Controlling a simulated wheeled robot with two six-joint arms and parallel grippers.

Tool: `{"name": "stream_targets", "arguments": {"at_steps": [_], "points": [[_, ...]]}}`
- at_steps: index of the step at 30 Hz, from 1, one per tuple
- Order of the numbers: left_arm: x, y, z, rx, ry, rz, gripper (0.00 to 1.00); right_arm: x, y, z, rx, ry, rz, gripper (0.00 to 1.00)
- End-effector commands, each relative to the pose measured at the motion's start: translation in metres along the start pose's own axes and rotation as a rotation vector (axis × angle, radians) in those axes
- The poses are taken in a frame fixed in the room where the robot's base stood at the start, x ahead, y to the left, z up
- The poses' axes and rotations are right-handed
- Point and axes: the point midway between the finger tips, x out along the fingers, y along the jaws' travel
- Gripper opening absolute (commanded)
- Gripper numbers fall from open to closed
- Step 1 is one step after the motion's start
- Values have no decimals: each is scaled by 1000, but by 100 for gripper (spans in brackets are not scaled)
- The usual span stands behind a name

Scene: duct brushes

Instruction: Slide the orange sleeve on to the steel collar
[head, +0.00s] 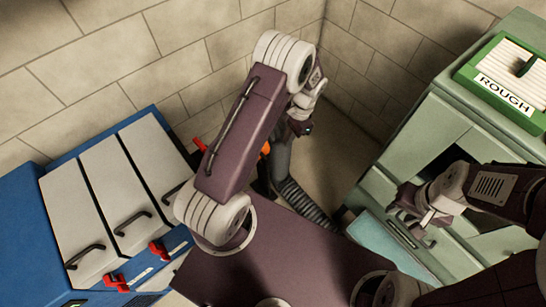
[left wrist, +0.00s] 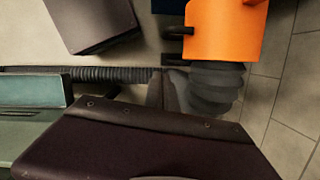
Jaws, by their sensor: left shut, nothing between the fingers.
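The orange sleeve (left wrist: 225,32) shows at the upper right of the left wrist view, around or against the top of a dark grey ribbed duct (left wrist: 215,88); I cannot tell how far it sits over it. In the head view only a small orange patch (head: 265,149) shows, the rest hidden behind my left arm. My left gripper (head: 300,126) is shut and empty, above the duct (head: 281,160). I cannot clearly pick out the steel collar. My right gripper (head: 416,217) is by the green cabinet; its jaws are unclear.
A blue cabinet (head: 22,205) with pale doors and red latches (head: 158,250) stands left. A green cabinet (head: 395,150) stands right, with a green tray marked ROUGH (head: 470,68) on top. A ribbed hose (head: 303,203) runs between them. Tiled walls close the back.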

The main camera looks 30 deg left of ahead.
Motion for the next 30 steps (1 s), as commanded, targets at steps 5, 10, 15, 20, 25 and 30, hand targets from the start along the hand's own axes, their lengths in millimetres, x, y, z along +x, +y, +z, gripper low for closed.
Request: {"name": "stream_targets", "arguments": {"at_steps": [5, 10, 15, 20, 25, 30], "points": [[40, 1, 1, 1, -5, 3, 0, 6, 0, 1, 0, 0, 0, 36], [77, 0, 1, 0, -4, 2, 0, 11, 0, 1, 0, 0, 0, 36], [90, 0, 20, -2, -2, 2, 0, 8, 0, 1, 0, 0, 0, 36], [94, 0, 35, -1, 0, 0, 0, 8, 0, 1, 0, 0, 0, 36], [96, 0, 39, 0, 0, 0, 0, 8, 0, 1, 0, 0, 0, 36], [96, 0, 39, 0, 1, 0, 0, 8, 0, 1, 0, 0, 0, 36]]}}
